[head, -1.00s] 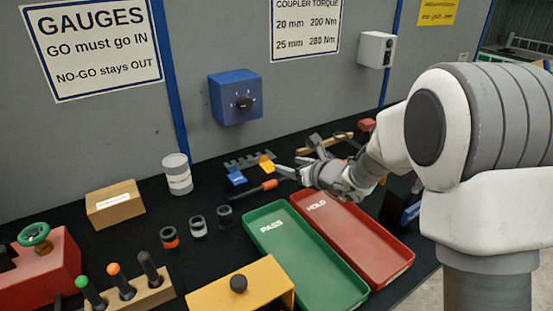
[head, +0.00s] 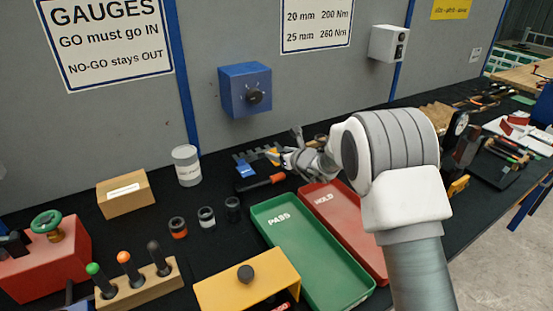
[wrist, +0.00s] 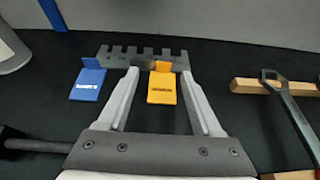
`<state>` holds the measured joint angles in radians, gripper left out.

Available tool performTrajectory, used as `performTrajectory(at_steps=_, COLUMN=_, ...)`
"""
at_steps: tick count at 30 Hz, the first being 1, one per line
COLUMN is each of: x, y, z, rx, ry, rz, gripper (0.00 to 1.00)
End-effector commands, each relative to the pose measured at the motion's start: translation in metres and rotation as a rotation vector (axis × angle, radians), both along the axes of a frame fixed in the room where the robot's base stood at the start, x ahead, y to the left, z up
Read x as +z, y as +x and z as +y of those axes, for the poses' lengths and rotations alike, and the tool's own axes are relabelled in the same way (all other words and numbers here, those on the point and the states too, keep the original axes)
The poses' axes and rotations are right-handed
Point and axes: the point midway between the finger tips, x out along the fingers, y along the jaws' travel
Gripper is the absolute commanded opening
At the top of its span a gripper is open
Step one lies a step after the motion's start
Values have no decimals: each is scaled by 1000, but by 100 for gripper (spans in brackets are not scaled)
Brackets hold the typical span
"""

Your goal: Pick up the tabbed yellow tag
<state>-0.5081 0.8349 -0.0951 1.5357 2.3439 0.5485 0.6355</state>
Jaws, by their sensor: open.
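The yellow tag (wrist: 162,88) lies on the black bench top with its small upright tab at the far end, by a grey toothed rack (wrist: 120,52). It also shows in the head view (head: 272,155), close to my gripper. My gripper (wrist: 159,74) is open and empty, with one finger on each side of the yellow tag in the wrist view. Whether the fingers are level with the tag or above it I cannot tell. A blue tag (wrist: 88,84) with a similar tab lies to the left, outside the left finger.
An orange-and-black-handled tool (head: 262,183) lies near my gripper. A wrench (wrist: 285,100) rests across wooden blocks on the right. The green PASS tray (head: 300,262) and red HOLD tray (head: 335,215) stand in front.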

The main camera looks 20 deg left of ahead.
Motion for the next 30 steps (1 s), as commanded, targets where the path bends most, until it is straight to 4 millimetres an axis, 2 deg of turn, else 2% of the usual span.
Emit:
performTrajectory(at_steps=12, x=-19, y=30, z=24, rx=2, ry=-2, rz=-1, gripper=66)
performTrajectory(at_steps=24, x=-23, y=36, z=30, rx=-1, ry=-2, rz=0, gripper=66)
performTrajectory(at_steps=26, x=-23, y=36, z=30, rx=-1, ry=-2, rz=0, gripper=57)
performTrajectory(at_steps=30, x=-23, y=36, z=30, rx=0, ry=-1, rz=0, gripper=32)
